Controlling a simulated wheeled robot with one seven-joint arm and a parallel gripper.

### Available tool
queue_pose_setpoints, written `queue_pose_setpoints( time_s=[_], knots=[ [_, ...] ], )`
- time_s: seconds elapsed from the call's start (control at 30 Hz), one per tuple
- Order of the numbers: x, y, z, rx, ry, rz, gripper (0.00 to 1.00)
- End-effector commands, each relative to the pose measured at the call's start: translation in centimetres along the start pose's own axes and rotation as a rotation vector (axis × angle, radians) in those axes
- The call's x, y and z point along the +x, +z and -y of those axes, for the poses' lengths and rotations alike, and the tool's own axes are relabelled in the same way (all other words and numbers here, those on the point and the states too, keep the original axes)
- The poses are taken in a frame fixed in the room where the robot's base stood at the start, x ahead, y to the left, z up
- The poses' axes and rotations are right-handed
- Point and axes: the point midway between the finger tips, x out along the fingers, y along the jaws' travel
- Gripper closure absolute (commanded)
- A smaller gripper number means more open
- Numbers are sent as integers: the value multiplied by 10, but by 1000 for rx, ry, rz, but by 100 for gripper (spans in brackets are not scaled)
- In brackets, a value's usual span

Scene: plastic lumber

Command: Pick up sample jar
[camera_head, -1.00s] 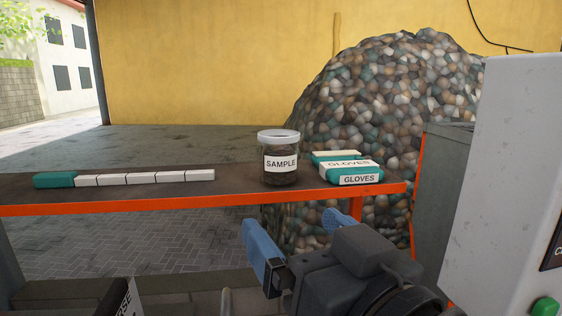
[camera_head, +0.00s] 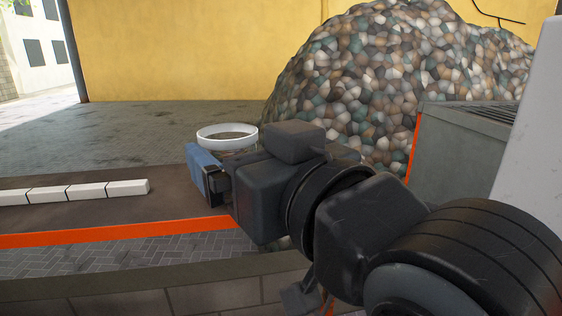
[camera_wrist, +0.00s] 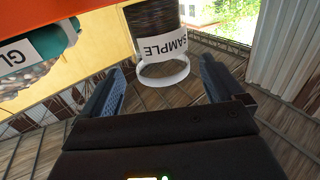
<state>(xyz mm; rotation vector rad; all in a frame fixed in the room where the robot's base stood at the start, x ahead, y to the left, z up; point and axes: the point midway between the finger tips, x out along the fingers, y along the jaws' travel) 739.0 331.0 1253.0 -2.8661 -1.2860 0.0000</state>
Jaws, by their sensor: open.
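The sample jar is a clear jar with a white rim (camera_head: 226,132) and dark contents. In the head view my gripper (camera_head: 203,172) is in front of it and hides most of its body. In the wrist view the jar (camera_wrist: 158,22) appears upside down, with its "SAMPLE" label readable, ahead of my gripper (camera_wrist: 161,70). The two blue-padded fingers are apart, one to each side of the jar's rim in the picture. Nothing is held between them. I cannot tell exactly how far the jar is from the fingertips.
The jar stands on a dark shelf (camera_head: 170,205) with an orange edge. White blocks (camera_head: 87,191) lie in a row to the left. A teal and white gloves pack (camera_wrist: 48,42) is beside the jar in the wrist view. A large pile (camera_head: 390,80) rises behind.

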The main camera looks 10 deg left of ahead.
Motion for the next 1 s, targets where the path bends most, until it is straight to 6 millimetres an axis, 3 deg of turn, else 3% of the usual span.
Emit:
queue_pose_setpoints(
  time_s=[0.5,0.8,1.0],
  knots=[
    [61,9,2,-1,1,0,5],
    [66,10,2,0,1,0,5],
    [65,10,2,0,1,0,24]
  ],
)
